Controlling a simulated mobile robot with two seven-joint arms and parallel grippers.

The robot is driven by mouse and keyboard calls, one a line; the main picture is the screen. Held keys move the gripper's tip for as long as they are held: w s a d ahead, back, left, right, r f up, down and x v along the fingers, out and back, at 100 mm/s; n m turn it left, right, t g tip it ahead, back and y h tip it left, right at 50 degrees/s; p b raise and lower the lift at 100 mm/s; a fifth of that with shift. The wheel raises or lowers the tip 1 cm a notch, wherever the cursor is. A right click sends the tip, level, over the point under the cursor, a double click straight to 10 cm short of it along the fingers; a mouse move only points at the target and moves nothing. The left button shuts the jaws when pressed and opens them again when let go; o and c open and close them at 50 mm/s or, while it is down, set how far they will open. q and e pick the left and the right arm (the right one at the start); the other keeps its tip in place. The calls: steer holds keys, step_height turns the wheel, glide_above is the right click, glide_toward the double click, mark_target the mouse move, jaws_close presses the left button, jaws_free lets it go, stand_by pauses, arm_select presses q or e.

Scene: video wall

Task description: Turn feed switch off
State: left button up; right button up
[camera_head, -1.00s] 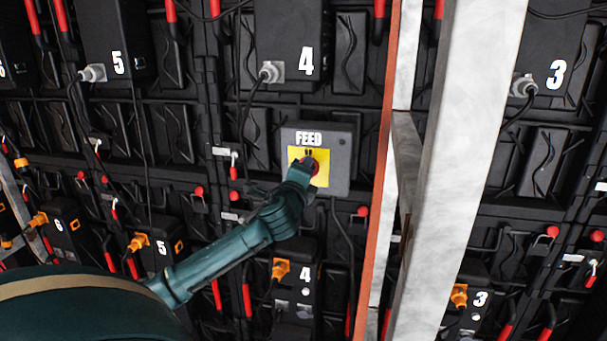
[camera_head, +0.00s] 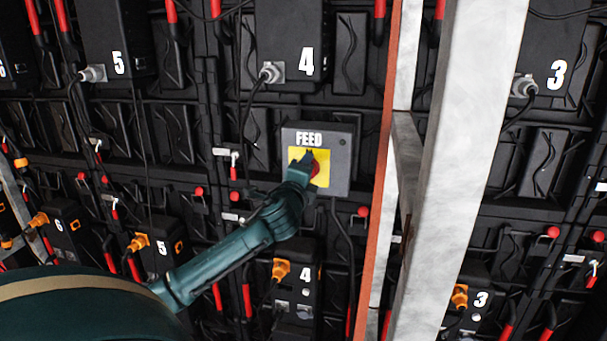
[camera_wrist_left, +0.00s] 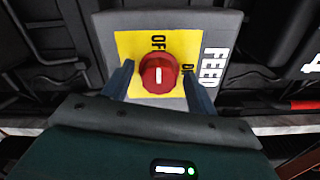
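The feed switch is a grey box (camera_head: 340,160) marked FEED, with a yellow plate (camera_head: 322,180) and a round red knob (camera_head: 315,168). In the left wrist view the red knob (camera_wrist_left: 158,76) faces the camera. Its short white mark lies in line with the OFF label (camera_wrist_left: 158,40); the ON label (camera_wrist_left: 189,72) is at its right, partly covered by a finger. My left gripper (camera_head: 302,166) is at the plate. In the wrist view its fingers (camera_wrist_left: 158,84) stand apart on either side of the knob, with yellow showing between. My right gripper is not in view.
A pale metal post (camera_head: 455,150) and an orange-edged upright (camera_head: 378,190) stand just right of the box. Black panel units with cables, orange plugs (camera_head: 281,268) and red handles surround it. A cable hangs below the box.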

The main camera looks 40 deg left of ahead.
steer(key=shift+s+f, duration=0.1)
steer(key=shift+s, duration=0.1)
arm_select(q)
steer(key=b+v, duration=0.2)
steer(key=v, duration=1.1)
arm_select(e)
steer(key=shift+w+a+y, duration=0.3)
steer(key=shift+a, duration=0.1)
arm_select(q)
steer(key=shift+s, duration=0.15)
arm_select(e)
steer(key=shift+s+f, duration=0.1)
